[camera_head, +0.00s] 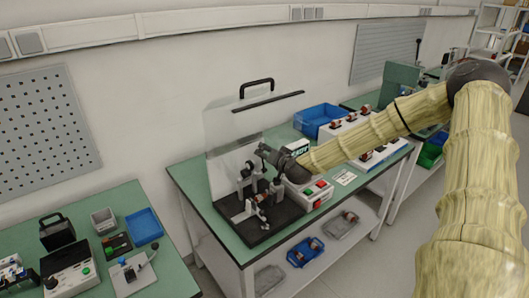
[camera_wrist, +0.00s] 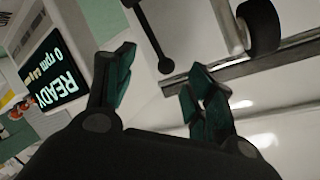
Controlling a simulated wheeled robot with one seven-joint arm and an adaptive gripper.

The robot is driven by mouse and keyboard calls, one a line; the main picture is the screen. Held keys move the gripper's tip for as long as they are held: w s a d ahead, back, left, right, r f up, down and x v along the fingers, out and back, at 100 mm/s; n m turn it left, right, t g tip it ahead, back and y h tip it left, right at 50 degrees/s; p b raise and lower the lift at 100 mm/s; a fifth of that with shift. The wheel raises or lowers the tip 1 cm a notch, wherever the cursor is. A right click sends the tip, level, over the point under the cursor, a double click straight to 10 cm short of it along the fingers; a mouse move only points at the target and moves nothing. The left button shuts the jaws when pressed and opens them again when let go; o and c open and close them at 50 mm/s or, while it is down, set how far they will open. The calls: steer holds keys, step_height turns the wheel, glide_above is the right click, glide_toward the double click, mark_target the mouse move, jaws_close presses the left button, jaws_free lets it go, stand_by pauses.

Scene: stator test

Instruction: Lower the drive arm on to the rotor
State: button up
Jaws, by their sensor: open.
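The test rig (camera_head: 240,236) stands on the green bench with a black base and metal posts. A small part with reddish ends, apparently the rotor (camera_head: 261,198), sits low in the rig. My gripper (camera_head: 262,152) is open above the rig, and its fingers also show in the wrist view (camera_wrist: 163,60). A black wheel (camera_wrist: 260,26) on a grey bar, apparently the drive arm (camera_wrist: 232,28), lies beyond the right finger. A thin black rod with a round end (camera_wrist: 165,66) appears between the fingertips in the picture; I cannot tell whether they touch it. The rotor is not clear in the wrist view.
A clear guard (camera_head: 222,125) stands raised behind the rig. The display (camera_wrist: 58,85) reads READY and 0 rpm. A button box (camera_head: 310,196) is right of the rig. A blue bin (camera_head: 322,117) and a white rack of rotors (camera_head: 350,135) stand farther back.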

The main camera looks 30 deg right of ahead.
steer(key=shift+p+x, duration=0.3)
steer(key=shift+x, duration=1.4)
jaws_close()
